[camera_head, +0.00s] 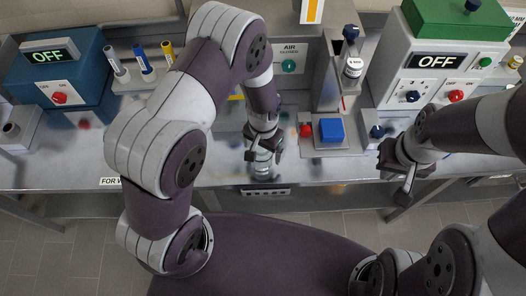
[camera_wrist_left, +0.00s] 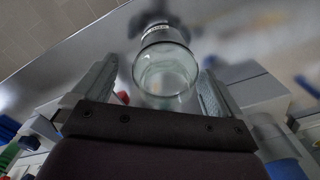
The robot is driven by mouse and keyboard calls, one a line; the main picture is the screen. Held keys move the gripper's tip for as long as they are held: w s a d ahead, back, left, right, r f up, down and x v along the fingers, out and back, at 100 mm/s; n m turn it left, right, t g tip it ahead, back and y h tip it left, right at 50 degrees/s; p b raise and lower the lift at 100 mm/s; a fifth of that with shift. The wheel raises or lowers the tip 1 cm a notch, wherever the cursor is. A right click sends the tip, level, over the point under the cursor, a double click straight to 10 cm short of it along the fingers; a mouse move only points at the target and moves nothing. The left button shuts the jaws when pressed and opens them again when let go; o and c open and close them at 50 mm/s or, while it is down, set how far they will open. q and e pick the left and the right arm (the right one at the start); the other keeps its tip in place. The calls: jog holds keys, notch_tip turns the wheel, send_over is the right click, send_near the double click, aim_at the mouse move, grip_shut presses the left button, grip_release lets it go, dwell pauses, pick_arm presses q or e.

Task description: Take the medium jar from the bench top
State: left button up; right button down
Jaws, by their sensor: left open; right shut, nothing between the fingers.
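A clear glass jar (camera_wrist_left: 165,72) with a pale label band stands between the two fingers of my left gripper in the left wrist view. In the head view the jar (camera_head: 262,168) is on the front part of the grey bench top (camera_head: 215,172), partly hidden by my left gripper (camera_head: 263,152). The left gripper is open around the jar, with a gap showing on each side of the glass. My right gripper (camera_head: 403,188) is shut and empty by the bench's front edge at the right.
A blue OFF box (camera_head: 60,75) and a rack of capped tubes (camera_head: 145,72) stand at the left. A grey OFF unit (camera_head: 435,75) stands at the right. A small labelled bottle (camera_head: 354,67) is at the back.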

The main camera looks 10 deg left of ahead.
pick_arm(q)
jog(key=f, duration=0.2)
jog(key=shift+a+f, duration=0.2)
jog(key=shift+f, duration=0.2)
jog(key=shift+a+f, duration=0.25)
jog(key=shift+f, duration=0.1)
jog(key=shift+d+r, duration=0.1)
jog(key=shift+d, duration=0.2)
jog(key=c, duration=1)
jog(key=shift+c, duration=1)
jog(key=shift+a, duration=0.15)
